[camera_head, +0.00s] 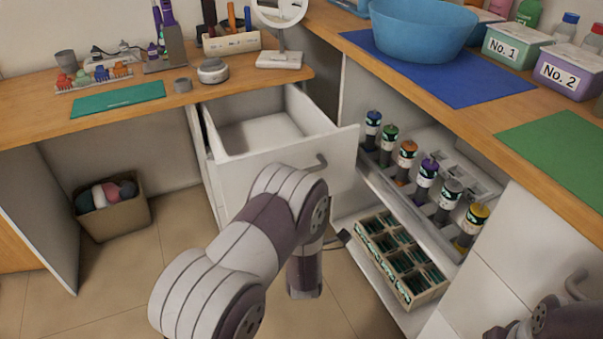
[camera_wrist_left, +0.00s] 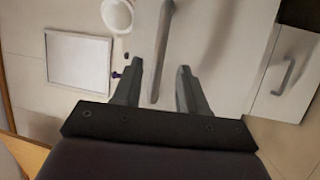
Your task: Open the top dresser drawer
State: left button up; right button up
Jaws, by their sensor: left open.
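The top dresser drawer (camera_head: 262,130) stands pulled out in the head view, with its empty inside showing. Its white front (camera_head: 245,182) carries a grey curved handle (camera_head: 318,164), partly behind my left arm. In the left wrist view my left gripper (camera_wrist_left: 160,66) is open. A grey bar handle (camera_wrist_left: 162,40) on a pale panel shows between its fingers, with gaps on both sides. I cannot tell for sure that it is the drawer's handle. My left gripper is not clearly visible in the head view. My right gripper is out of view; only part of that arm shows at lower right.
An open rack of bottles (camera_head: 427,180) and a crate of dark packets (camera_head: 402,262) stand right of the drawer. A basket (camera_head: 113,217) sits under the left counter. Another handled panel (camera_wrist_left: 288,75) is at right in the wrist view. Floor left of my arm is clear.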

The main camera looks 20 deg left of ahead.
pick_arm(q)
jog(key=v, duration=0.6)
jog(key=s+d+f+m+g+h, duration=0.2)
jog(key=f+m+g+h, duration=0.1)
jog(key=f+m+g, duration=0.3)
jog(key=s+d+f+m+g+h, duration=0.1)
jog(key=d+f+m+g+h, duration=0.3)
jog(key=f, duration=0.3)
jog(key=s+r+m+g+h, duration=0.2)
jog(key=s+r+m+g, duration=0.6)
jog(key=s+r+m, duration=0.45)
notch_tip(320, 180, up, 34)
jog(key=t+p, duration=0.1)
jog(key=p, duration=3.2)
jog(key=shift+s+t, duration=0.15)
jog(key=shift+t, duration=0.15)
